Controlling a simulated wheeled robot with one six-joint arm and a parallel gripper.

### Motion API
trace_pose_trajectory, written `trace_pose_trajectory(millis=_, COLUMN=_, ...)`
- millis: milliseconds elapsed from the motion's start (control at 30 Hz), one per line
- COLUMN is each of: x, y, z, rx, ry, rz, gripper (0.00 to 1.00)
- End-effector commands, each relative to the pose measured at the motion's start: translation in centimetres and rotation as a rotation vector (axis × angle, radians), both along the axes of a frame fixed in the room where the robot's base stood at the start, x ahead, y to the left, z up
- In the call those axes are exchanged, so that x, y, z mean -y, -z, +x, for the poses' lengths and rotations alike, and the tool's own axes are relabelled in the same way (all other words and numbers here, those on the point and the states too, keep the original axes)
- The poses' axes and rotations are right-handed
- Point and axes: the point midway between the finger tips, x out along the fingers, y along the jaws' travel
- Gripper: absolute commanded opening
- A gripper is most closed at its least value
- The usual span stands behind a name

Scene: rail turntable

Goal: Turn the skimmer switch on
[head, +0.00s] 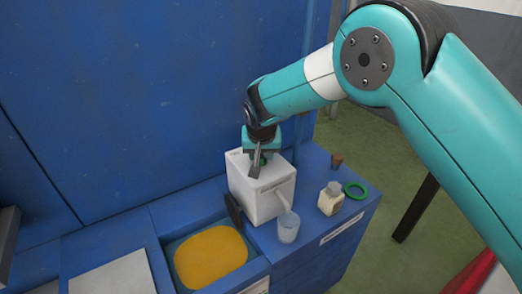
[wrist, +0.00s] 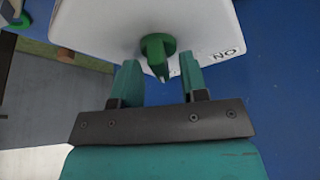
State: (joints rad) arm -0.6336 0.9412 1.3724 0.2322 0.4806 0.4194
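The skimmer is a white box (head: 258,201) on the blue bench, with a spout at its lower right. Its switch is a green knob with a pointer (wrist: 157,48) on the white face (wrist: 105,22). In the wrist view the pointer aims down toward my gripper, and the ON label (wrist: 226,53) is to the right of it. My gripper (wrist: 160,74) is open, one green finger on each side of the pointer's tip; I cannot tell if either touches it. In the head view my gripper (head: 261,154) is over the box's top and mostly hides the knob.
A clear cup (head: 288,228) stands below the spout. A small cream bottle (head: 330,199), a green ring (head: 355,190) and a brown cup (head: 336,160) are to the right. A basin of yellow liquid (head: 210,257) is at front left. A blue wall rises behind.

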Motion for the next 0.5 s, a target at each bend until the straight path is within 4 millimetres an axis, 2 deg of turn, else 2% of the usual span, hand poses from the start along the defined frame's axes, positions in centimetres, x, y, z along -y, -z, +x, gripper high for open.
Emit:
trace_pose_trajectory(millis=167, x=-0.01, y=-0.03, z=0.01, rx=0.001, ry=0.0, rz=0.0, gripper=0.4)
trace_pose_trajectory(millis=333, x=-0.01, y=-0.04, z=0.0, rx=0.001, ry=0.0, rz=0.0, gripper=0.01)
trace_pose_trajectory(millis=500, x=0.0, y=-0.06, z=0.01, rx=0.001, ry=-0.001, rz=0.001, gripper=0.0)
